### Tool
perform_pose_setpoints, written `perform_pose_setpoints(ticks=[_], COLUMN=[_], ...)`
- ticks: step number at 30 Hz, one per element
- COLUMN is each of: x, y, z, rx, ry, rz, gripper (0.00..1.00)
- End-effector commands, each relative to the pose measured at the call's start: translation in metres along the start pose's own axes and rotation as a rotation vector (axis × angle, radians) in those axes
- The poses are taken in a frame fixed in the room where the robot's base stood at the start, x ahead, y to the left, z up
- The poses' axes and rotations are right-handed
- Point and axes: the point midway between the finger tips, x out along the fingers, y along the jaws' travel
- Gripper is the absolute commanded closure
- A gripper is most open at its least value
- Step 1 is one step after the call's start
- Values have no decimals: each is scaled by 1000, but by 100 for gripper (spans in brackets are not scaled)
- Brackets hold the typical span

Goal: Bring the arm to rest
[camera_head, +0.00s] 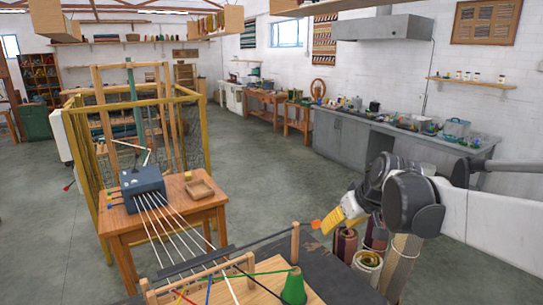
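My arm reaches in from the right edge, with its dark grey joints in front of the rolled textiles. My gripper (328,220) is at the arm's left end, pointing down and left near a wooden post. White and yellow parts show there, with a small orange piece by the tip. I cannot tell whether the fingers are open or shut, or whether they hold anything.
A wooden table (205,205) carries a grey box (142,183) with white threads and a small wooden tray (200,189). A green cone (293,287) stands at the near edge. Rolled textiles (367,261) stand beneath my arm. Grey floor (265,165) is clear behind.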

Motion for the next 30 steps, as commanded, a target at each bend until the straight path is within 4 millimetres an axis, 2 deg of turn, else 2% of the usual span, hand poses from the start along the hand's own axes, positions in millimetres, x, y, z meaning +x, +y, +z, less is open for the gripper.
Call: perform_pose_setpoints(ticks=[1,3,7,12,15,18,21,30], x=[-14,-33,-58,-72,-73,-72,-72,-72], y=[-13,-27,-50,-71,-77,-80,-81,-81], z=[22,50,107,179,209,227,235,235], rx=[21,58,125,202,234,255,264,264], ry=[-2,-6,-4,9,17,23,26,26], rz=[17,43,94,149,172,186,192,192], gripper=[53,53,53,53,53,53,53,53])
